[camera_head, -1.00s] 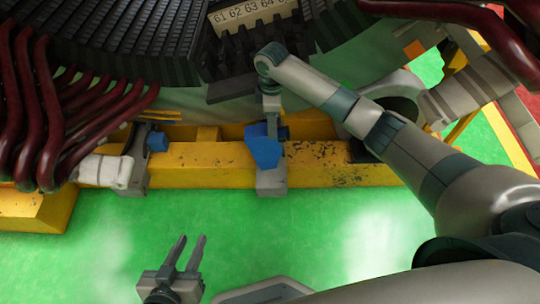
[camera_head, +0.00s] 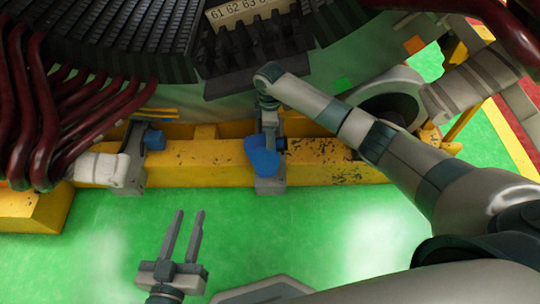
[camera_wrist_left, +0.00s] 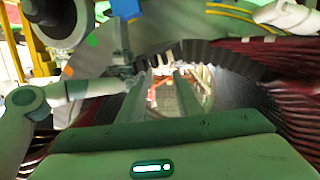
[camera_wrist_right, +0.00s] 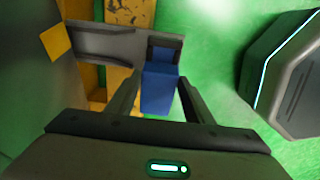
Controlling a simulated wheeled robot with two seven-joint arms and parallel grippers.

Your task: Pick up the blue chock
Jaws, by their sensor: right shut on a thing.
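The blue chock (camera_head: 262,156) is at the grey bracket (camera_head: 270,184) on the yellow beam, in the middle of the head view. My right gripper (camera_head: 268,124) reaches down to it from above. In the right wrist view the blue chock (camera_wrist_right: 160,90) sits between the two fingers (camera_wrist_right: 158,98), which are shut on it. It lies against the end of the grey bracket; whether it touches is unclear. My left gripper (camera_head: 190,214) is open and empty above the green floor, fingers parallel with a gap. Its fingers also show in the left wrist view (camera_wrist_left: 162,82).
A second blue piece (camera_head: 155,140) is at another bracket on the left. The yellow beam (camera_head: 335,160) runs below the stator (camera_head: 110,35). Dark red cables (camera_head: 50,120) hang at the left. The green floor (camera_head: 100,235) in front is clear.

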